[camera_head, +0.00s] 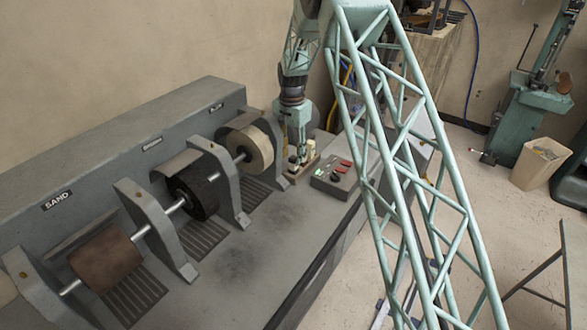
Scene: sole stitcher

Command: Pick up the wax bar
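My gripper (299,157) points down at the far end of the grey bench, over a small wooden tray (296,178). A small cream block (311,147), which looks like the wax bar, shows just to the right of the fingers at the tray. The gripper partly hides the tray and what it holds. The fingers are too small to tell whether they are open or shut, or whether they touch the block.
A control box (332,178) with green and red buttons stands right of the tray. A pale buffing wheel (250,149), a black brush wheel (193,195) and a brown sanding drum (104,257) line the bench. The front bench top (255,250) is clear.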

